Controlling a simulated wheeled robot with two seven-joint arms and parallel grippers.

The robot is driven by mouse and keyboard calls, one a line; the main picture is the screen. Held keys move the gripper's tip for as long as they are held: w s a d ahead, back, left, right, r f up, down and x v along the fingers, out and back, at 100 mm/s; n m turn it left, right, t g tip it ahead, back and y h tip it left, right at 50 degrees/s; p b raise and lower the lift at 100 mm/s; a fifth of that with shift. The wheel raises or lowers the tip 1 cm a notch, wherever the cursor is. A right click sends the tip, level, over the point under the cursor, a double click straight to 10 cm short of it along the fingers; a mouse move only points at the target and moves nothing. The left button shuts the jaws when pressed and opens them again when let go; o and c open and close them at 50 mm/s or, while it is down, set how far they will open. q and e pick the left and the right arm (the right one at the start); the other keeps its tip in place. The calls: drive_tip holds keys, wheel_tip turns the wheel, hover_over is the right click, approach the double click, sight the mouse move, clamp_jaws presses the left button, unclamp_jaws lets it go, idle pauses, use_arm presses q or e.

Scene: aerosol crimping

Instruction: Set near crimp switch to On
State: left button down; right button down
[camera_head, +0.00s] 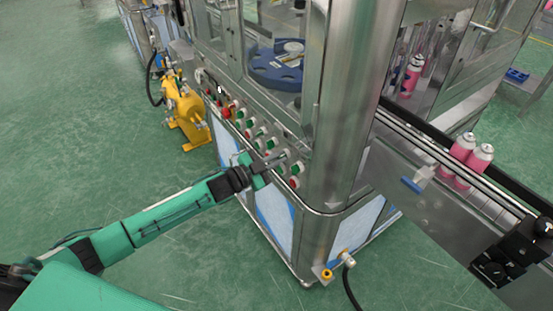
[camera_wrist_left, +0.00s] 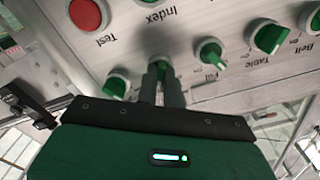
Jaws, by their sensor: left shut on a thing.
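The switch panel (camera_head: 250,128) runs along the near side of the steel machine, with rows of green and red controls. My left gripper (camera_head: 284,157) is at its lower right end. In the left wrist view my left gripper (camera_wrist_left: 162,82) is shut on a knob (camera_wrist_left: 160,62), whose face and label are mostly hidden by the fingers. A green knob (camera_wrist_left: 117,85) sits left of the fingers. The Fill knob (camera_wrist_left: 209,52), the Table knob (camera_wrist_left: 268,37) and a green Belt knob (camera_wrist_left: 311,20) are to the right. I cannot read a crimp label.
A red Test button (camera_wrist_left: 88,14) is close above the fingers at left. A steel corner post (camera_head: 345,100) stands right of the panel. A conveyor (camera_head: 440,185) carries pink cans (camera_head: 470,160). A yellow device (camera_head: 185,108) stands at left. The green floor in front is clear.

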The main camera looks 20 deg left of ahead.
use_arm(q)
drive_tip(key=c, duration=1.6)
unclamp_jaws()
drive_tip(key=shift+o, duration=0.3)
use_arm(e)
drive_tip(key=shift+w+a, duration=0.3)
drive_tip(key=shift+a, duration=0.35)
